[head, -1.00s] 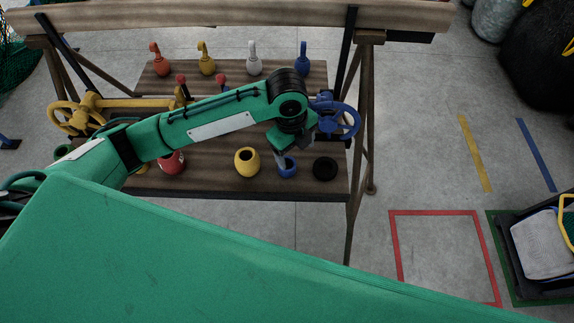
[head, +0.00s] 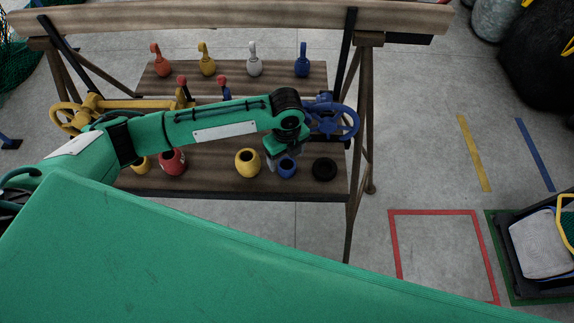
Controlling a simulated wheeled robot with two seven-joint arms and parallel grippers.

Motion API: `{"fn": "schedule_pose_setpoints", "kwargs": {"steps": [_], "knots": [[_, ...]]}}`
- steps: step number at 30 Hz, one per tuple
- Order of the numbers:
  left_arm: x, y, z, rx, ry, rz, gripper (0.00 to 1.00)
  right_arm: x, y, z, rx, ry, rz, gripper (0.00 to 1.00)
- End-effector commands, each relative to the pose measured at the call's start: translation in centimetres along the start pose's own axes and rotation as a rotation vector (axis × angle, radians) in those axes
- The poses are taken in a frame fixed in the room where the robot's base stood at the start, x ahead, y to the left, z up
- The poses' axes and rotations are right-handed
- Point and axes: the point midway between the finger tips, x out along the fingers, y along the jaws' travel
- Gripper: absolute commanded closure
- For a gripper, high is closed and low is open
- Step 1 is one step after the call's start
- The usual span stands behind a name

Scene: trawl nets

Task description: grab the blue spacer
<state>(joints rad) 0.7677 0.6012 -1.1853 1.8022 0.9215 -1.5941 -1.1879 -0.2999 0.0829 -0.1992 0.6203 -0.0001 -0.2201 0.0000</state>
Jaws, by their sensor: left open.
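The blue spacer (head: 287,168) is a small round, hollow-topped piece on the front wooden shelf, between a yellow spacer (head: 247,163) and a black ring (head: 324,168). My left arm reaches in from the left, and its left gripper (head: 276,162) points down right at the blue spacer's left and upper side. The gripper is open. The wrist partly hides the fingertips, and I cannot tell whether they touch the spacer. My right gripper is out of view.
A red spacer (head: 172,162) sits further left on the shelf. A blue handwheel (head: 330,121) is close to the right of my wrist. Several hooked pieces stand on the back shelf, including a blue one (head: 302,62).

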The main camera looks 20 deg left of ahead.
Motion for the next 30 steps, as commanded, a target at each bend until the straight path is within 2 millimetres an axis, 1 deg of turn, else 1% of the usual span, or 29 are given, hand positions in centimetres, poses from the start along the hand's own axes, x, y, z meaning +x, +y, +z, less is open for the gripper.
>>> {"fn": "schedule_pose_setpoints", "kwargs": {"steps": [1, 4, 6, 9, 12, 17, 18, 20, 24, 25, 30], "knots": [[0.5, 0.0, 0.0, -0.001, 0.001, 0.003, 0.26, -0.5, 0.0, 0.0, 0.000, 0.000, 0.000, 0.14], [2.1, -0.2, 0.0, -0.001, 0.002, 0.004, 0.26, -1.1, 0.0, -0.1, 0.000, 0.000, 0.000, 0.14], [3.2, -0.2, 0.1, -0.001, 0.001, 0.002, 0.26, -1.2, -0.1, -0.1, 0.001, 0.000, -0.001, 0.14], [4.2, -0.2, 0.1, 0.000, 0.001, 0.001, 0.26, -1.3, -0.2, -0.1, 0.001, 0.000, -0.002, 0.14], [4.6, -0.2, 0.1, 0.001, 0.000, 0.000, 0.26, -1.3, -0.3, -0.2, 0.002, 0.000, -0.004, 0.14], [4.6, -0.2, 0.1, 0.001, 0.000, 0.000, 0.26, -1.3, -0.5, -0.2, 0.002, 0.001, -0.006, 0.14], [4.6, -0.2, 0.1, 0.001, 0.000, 0.000, 0.30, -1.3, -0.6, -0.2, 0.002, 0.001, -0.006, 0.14], [4.6, -0.2, 0.1, 0.001, 0.000, 0.000, 0.42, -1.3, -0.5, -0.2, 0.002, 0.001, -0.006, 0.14], [4.6, -0.2, 0.1, 0.001, 0.000, 0.000, 0.69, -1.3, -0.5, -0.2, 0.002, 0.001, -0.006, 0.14], [4.6, -0.2, 0.1, 0.001, 0.000, 0.000, 0.74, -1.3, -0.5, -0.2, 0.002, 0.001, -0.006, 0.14], [4.5, -0.2, 0.1, 0.000, 0.000, 0.000, 0.74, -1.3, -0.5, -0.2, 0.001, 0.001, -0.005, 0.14]]}}
